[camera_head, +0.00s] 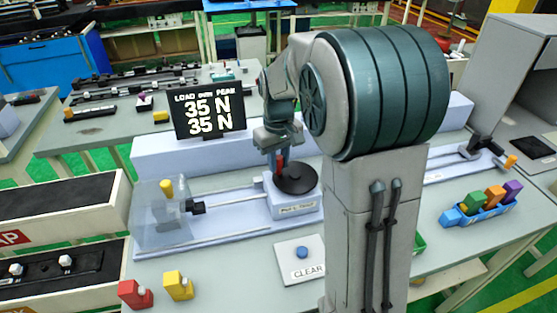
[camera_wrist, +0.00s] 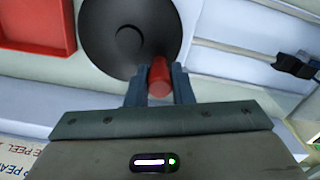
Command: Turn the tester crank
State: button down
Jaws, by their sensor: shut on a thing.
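The tester crank is a black disc (camera_head: 296,179) on a pale block of the pull tester, right of the rod and clamp. It also fills the upper middle of the wrist view (camera_wrist: 115,45). Its red handle (camera_wrist: 159,78) stands at the disc's edge between the two fingers. My gripper (camera_wrist: 160,82) is shut on this red handle. In the head view my gripper (camera_head: 279,162) reaches down onto the handle, which shows only in part. The display (camera_head: 208,108) behind reads load 35 N and peak 35 N.
A clear guard (camera_head: 160,215) with a yellow knob covers the tester's left end. A blue CLEAR button (camera_head: 302,252) sits in front. Red (camera_head: 135,294) and yellow (camera_head: 179,286) clips lie at front left. A blue tray (camera_head: 480,214) of coloured clips is at right.

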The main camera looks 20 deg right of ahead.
jog(key=shift+w+d+m, duration=0.2)
jog(key=shift+w+m, duration=0.05)
jog(key=shift+m, duration=0.55)
jog(key=c, duration=1.3)
grip_release()
jog(key=shift+o, duration=0.2)
jog(key=shift+r, duration=0.1)
notch_tip(320, 180, up, 14)
